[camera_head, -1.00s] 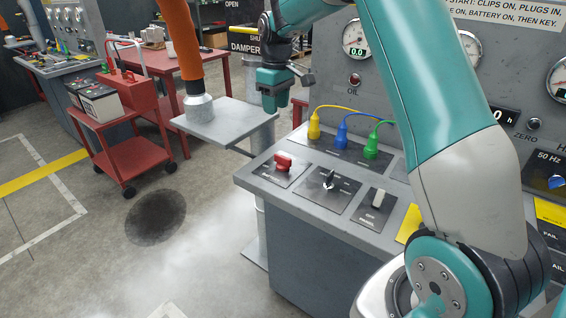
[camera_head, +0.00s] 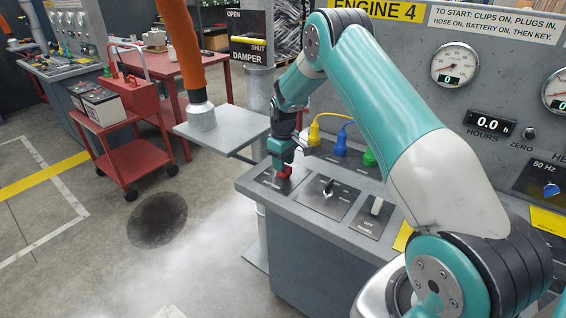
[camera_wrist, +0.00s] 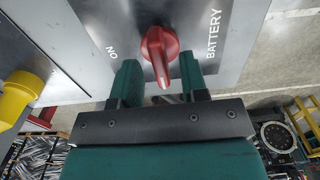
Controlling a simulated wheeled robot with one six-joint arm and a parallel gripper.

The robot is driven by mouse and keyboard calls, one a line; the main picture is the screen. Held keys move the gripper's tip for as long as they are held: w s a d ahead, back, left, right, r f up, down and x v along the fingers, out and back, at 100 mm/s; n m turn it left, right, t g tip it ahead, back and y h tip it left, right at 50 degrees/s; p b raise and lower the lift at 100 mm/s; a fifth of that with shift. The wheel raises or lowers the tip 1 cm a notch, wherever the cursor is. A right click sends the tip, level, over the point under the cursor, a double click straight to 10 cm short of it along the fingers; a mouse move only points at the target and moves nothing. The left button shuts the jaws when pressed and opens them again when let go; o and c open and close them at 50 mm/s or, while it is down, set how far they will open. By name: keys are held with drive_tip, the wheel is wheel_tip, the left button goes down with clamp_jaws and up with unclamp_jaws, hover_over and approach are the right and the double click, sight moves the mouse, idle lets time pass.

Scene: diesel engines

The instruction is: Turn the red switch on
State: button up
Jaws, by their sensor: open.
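The red switch (camera_head: 284,172) is a rotary handle on the dark BATTERY plate at the left end of the console top. In the wrist view the red switch (camera_wrist: 159,52) shows its handle pointing towards my gripper, with the word ON to its left and BATTERY to its right. My gripper (camera_head: 283,164) is at the switch from above. In the wrist view my gripper (camera_wrist: 160,82) is open, with one finger on each side of the handle. Small gaps show between the fingers and the handle. In the head view the gripper partly hides the switch.
A black key switch (camera_head: 328,188) and a pale rocker switch (camera_head: 376,205) sit to the right on the console (camera_head: 300,222). Yellow (camera_head: 314,132), blue (camera_head: 341,146) and green plugs (camera_head: 369,157) stand behind. A grey plate (camera_head: 222,128) and orange hose (camera_head: 181,45) are left.

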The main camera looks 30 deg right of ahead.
drive_tip(key=shift+f, duration=0.8)
clamp_jaws()
